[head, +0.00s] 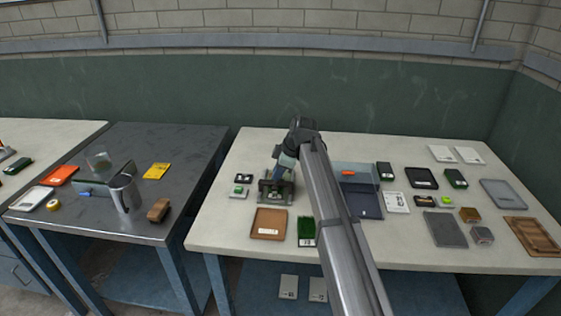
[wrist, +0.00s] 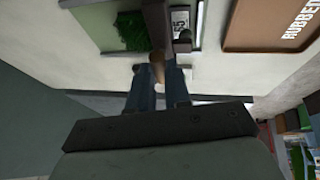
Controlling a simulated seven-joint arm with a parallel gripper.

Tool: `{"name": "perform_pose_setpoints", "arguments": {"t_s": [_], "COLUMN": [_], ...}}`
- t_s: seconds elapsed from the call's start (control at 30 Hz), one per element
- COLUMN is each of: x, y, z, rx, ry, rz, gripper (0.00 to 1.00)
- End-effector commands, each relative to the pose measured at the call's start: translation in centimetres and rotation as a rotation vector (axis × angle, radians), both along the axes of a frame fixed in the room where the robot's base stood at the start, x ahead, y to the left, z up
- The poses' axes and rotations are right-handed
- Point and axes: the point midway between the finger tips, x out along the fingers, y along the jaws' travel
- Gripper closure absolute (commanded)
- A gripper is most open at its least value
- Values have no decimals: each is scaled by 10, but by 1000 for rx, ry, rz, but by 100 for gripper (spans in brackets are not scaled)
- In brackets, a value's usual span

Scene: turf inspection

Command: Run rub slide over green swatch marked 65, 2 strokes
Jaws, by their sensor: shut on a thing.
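My gripper (head: 284,172) is over the work table, at a dark clamp-like holder (head: 275,196). In the wrist view, my gripper (wrist: 158,84) is shut on a brown and dark grey piece, the rub slide (wrist: 156,25). The slide overlaps a green swatch (wrist: 125,32) on a pale backing; I cannot tell whether it touches the turf. The swatch's label (wrist: 180,20) seems to read 65. In the head view the holder and gripper mostly hide this swatch.
A brown tray (head: 268,223), lettered "RUBBE…" in the wrist view (wrist: 268,40), lies in front of the holder. Another green swatch (head: 306,230) is beside it. A blue-grey bin (head: 366,204) and several boxes stand right. A small green-topped item (head: 239,191) lies left.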

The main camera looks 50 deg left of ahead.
Motion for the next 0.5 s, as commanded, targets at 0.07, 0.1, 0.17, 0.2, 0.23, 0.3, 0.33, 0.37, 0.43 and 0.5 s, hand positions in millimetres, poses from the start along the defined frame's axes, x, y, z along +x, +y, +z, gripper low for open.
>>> {"name": "perform_pose_setpoints", "arguments": {"t_s": [0.07, 0.1, 0.17, 0.2, 0.23, 0.3, 0.33, 0.37, 0.43, 0.5], "x": [-7, -7, -7, -7, -8, -8, -8, -8, -8, -8], "y": [-7, -8, -7, -7, -7, -8, -8, -8, -8, -8], "z": [0, 0, 0, 0, 0, 0, 0, 0, 0, 0], "rx": [1, 1, -1, -2, -2, -3, -3, -4, -4, -3], "ry": [1, 1, 2, 3, 3, 4, 4, 5, 5, 4], "rz": [0, 0, 1, 0, 0, 1, 1, 2, 2, 2], "gripper": [100, 100, 100, 100, 100, 100, 100, 81, 75, 68]}}
